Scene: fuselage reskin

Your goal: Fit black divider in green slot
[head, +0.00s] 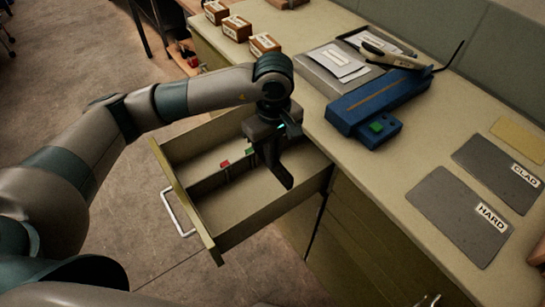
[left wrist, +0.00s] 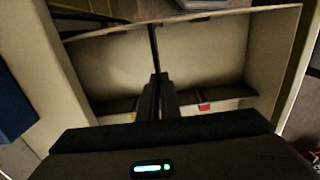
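The open drawer (head: 187,213) holds a dark cross rail with a red marker (head: 224,163) and a green marker (head: 250,151). My left gripper (head: 268,155) is above the right part of the drawer, just right of the green marker. Its fingers are close together on a thin black divider (head: 279,172), which points down into the drawer. In the left wrist view the divider (left wrist: 154,48) shows as a narrow dark strip beyond the fingers (left wrist: 158,97). The red marker (left wrist: 204,106) is right of the fingers there. The green slot itself is hard to make out. My right gripper is out of view.
The drawer's front half is empty.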

